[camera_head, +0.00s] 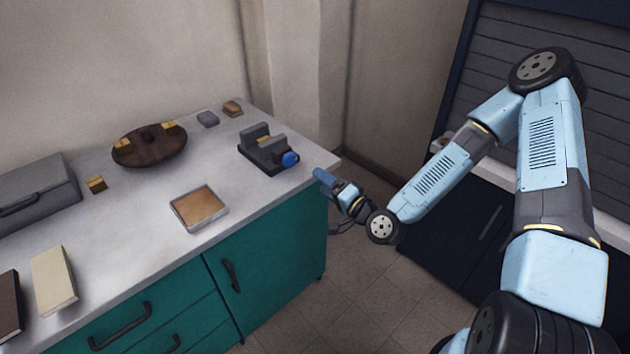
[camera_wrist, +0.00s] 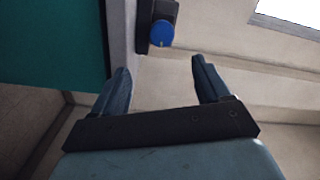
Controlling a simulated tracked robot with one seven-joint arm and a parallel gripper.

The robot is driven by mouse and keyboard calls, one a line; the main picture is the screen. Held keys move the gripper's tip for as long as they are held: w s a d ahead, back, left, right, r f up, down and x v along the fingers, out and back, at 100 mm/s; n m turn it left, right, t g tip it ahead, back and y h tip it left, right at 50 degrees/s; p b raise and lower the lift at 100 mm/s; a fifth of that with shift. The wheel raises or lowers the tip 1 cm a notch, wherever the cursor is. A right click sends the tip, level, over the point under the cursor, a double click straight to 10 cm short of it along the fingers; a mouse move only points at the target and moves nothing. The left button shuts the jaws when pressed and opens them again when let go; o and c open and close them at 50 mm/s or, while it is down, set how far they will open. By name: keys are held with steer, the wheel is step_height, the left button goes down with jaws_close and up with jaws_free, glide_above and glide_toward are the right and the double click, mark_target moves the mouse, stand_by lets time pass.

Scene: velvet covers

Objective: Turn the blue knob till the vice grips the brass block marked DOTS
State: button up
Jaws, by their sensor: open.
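The dark grey vice (camera_head: 265,154) stands near the right end of the worktop in the head view. Its blue knob (camera_head: 290,159) is on the side facing my arm. A brass block (camera_head: 266,142) sits between the vice jaws; its marking is too small to read. My gripper (camera_head: 321,175) is just off the worktop's right end, apart from the knob. In the wrist view the blue knob (camera_wrist: 160,33) is ahead, beyond the fingertips. The two fingers of my gripper (camera_wrist: 160,70) are spread wide with nothing between them.
A round wooden stand (camera_head: 150,149) carries small brass pieces, and another brass block (camera_head: 96,184) lies beside it. A shallow tray (camera_head: 214,193) is near the front edge. A grey case (camera_head: 35,192) and books (camera_head: 53,280) are at left. The worktop between tray and vice is clear.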

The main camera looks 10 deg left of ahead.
mark_target(292, 162)
steer(key=shift+s+d, duration=0.15)
steer(key=shift+d, duration=0.2)
steer(key=w+a+n, duration=0.2)
steer(key=a+n, duration=0.1)
steer(key=n, duration=0.1)
steer(key=w+a+n, duration=0.3)
steer(key=a+n, duration=0.1)
steer(key=n, duration=0.1)
steer(key=w+a+n, duration=0.2)
steer(key=a+n, duration=0.2)
steer(key=n, duration=0.1)
steer(key=shift+w+r, duration=0.15)
steer(key=shift+w, duration=0.15)
stand_by(0.5)
steer(key=shift+c, duration=0.2)
steer(key=c, duration=1)
